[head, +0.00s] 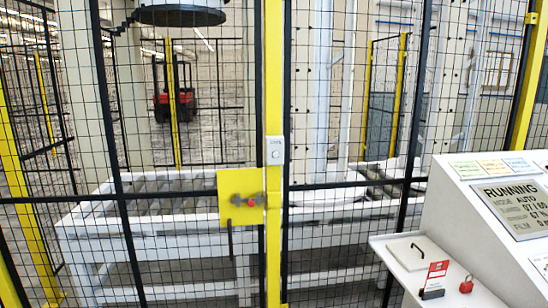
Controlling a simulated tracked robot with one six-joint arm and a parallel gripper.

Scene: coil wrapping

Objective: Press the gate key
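The gate key looks to be the small light-grey box (275,151) with a round button, fixed on the yellow gate post (273,90). Its lettering is too small to read surely. Below it a yellow plate (240,198) carries a grey latch with a red knob (251,202). The mesh gate and fence fill the view and look shut. My gripper is not in view.
A white console (490,220) stands at the right, its display (514,208) reading RUNNING, AUTO. Its shelf (395,242) holds a red tag (436,275), a red padlock (466,285) and a black handle-like piece. Behind the mesh are a white roller conveyor (160,215) and a red forklift (173,100).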

